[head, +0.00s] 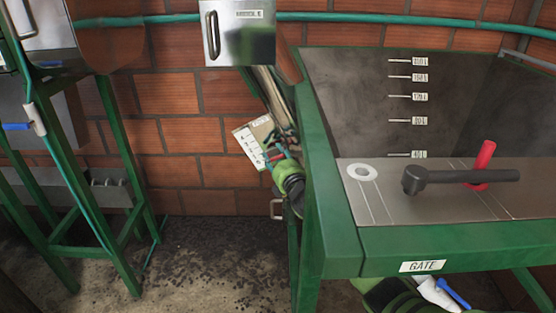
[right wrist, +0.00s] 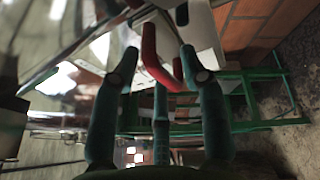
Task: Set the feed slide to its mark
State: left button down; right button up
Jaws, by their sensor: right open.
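In the head view, a small white plate with dark marks (head: 250,142) hangs tilted at the machine's left side; its label is too small to read surely. My right gripper (head: 278,147) is beside it, small and partly hidden by clutter. In the right wrist view, a bent red handle (right wrist: 153,58) lies between the spread teal fingers of my right gripper (right wrist: 159,60). The gripper is open; I cannot tell if any finger touches the handle. A pale panel (right wrist: 203,28) is behind the handle. My left gripper is not in view.
The green-framed hopper (head: 335,225) fills the right, with a black lever (head: 460,176), another red handle (head: 484,157) and a GATE label (head: 423,266). A green stand (head: 112,150) is at left. A steel box (head: 239,35) hangs above.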

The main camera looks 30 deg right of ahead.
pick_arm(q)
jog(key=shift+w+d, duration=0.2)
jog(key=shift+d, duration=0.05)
pick_arm(e)
jog(key=s+a, duration=0.1)
jog(key=s, duration=0.6)
jog(key=shift+a, duration=0.2)
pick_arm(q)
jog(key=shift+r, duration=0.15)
